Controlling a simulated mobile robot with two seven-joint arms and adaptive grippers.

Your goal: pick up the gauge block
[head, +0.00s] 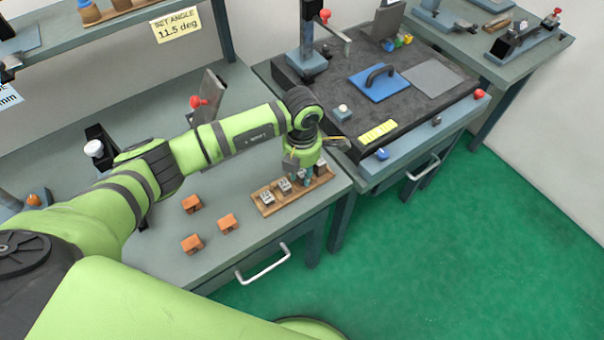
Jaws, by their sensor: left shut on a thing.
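A wooden tray (292,200) on the near bench's right end holds several small grey metal blocks, one at its left end (267,198) and one beside it (285,186). My left gripper (303,176) points down over the tray's middle-right part. It is shut on a gauge block, which the fingers mostly hide. I cannot tell whether that block is clear of the tray. A darker block (320,169) sits at the tray's right end. My right gripper is not in view.
Several orange blocks (228,222) lie on the bench left of the tray. A tilted grey plate with a red knob (197,101) stands behind my arm. The right bench holds a dark mat with a blue plate (380,86) and yellow strip (377,132).

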